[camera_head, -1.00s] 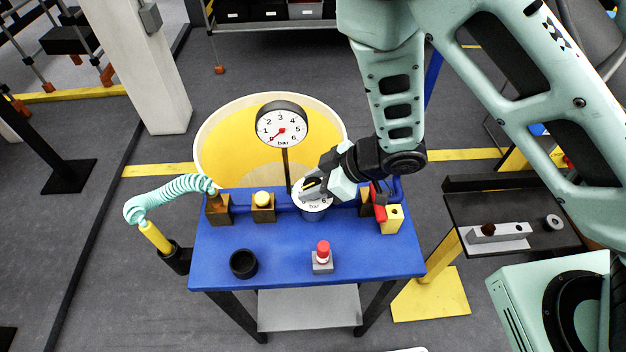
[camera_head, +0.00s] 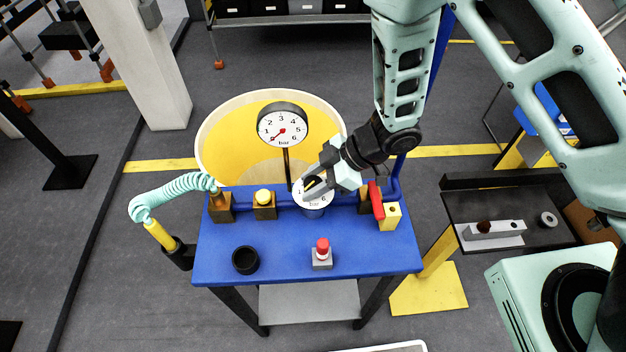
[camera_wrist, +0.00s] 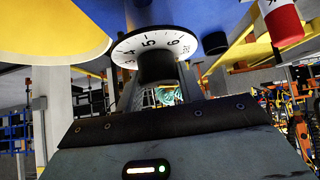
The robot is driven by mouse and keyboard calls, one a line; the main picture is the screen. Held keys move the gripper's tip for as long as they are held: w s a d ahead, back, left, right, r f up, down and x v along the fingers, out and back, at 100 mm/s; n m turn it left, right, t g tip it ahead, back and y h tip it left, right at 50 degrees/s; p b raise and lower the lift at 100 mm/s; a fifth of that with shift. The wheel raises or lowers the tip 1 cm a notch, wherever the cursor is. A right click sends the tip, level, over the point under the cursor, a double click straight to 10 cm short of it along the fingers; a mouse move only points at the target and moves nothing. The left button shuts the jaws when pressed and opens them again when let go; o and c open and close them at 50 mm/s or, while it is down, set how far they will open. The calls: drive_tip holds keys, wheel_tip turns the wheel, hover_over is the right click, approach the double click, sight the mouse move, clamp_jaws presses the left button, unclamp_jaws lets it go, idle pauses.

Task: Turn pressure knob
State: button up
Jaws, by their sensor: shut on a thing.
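The pressure knob sits at the centre of a white numbered dial (camera_head: 314,207) marked "bar", at the back middle of the blue table (camera_head: 282,240). The wrist view shows the black knob (camera_wrist: 156,68) in front of the dial face (camera_wrist: 128,46). My gripper (camera_head: 312,187) comes down from the right and is shut on the knob, hiding part of the dial. The round pressure gauge (camera_head: 283,121) stands on a post behind, its red needle pointing to the lower left, near the low end of the scale.
A red button (camera_head: 322,246) and a black cup (camera_head: 245,261) stand at the front. A yellow push-button (camera_head: 263,197) and a coiled hose (camera_head: 175,187) are left.

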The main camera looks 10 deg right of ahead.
drive_tip(key=o, duration=1)
drive_tip(key=b+v, duration=0.2)
drive_tip(key=v, duration=1)
